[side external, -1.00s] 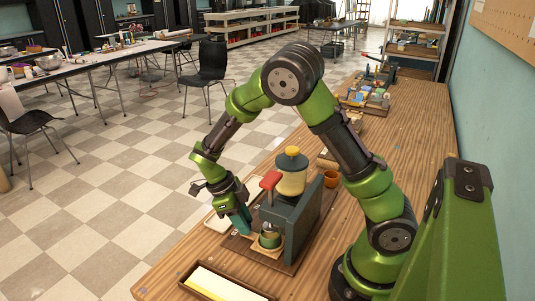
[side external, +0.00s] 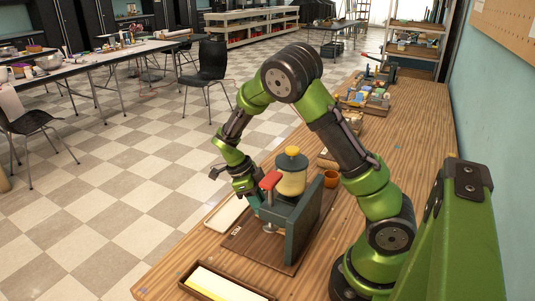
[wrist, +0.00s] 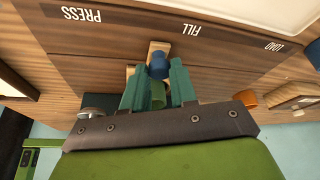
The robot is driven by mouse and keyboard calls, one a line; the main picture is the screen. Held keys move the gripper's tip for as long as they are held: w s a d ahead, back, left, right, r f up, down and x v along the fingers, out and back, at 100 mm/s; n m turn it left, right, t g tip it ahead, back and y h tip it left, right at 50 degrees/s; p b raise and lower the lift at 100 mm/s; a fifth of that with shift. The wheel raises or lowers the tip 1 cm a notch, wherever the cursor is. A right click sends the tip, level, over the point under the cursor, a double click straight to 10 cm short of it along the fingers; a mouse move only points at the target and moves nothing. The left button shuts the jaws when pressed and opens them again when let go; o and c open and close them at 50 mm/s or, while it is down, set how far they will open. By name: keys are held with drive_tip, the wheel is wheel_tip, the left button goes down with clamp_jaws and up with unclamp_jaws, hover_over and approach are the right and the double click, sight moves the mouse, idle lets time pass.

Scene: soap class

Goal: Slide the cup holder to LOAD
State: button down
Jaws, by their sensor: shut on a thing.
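In the wrist view the pale wooden cup holder (wrist: 157,47) sits on the dark board (wrist: 115,48), carrying a blue round part (wrist: 159,68). It lies between the PRESS (wrist: 82,14) and FILL (wrist: 191,29) labels, closer to FILL. The LOAD label (wrist: 281,46) is farther right. My gripper (wrist: 158,92) has its teal fingers shut on the holder's green handle. In the side view my gripper (side external: 255,202) is low beside the press station (side external: 305,222); the holder is hidden there.
The press's red handle (side external: 270,181) and yellow-topped hopper (side external: 291,172) stand close to my gripper. An orange cup (side external: 331,179) stands behind the station. A white tray (side external: 226,214) lies left of the board, and a box with a yellow strip (side external: 225,284) lies in front.

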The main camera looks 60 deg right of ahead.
drive_tip(key=d, duration=1.6)
drive_tip(key=shift+d, duration=0.35)
drive_tip(key=c, duration=1)
unclamp_jaws()
drive_tip(key=shift+c, duration=0.2)
drive_tip(key=shift+o, duration=0.7)
drive_tip(key=v, duration=1.7)
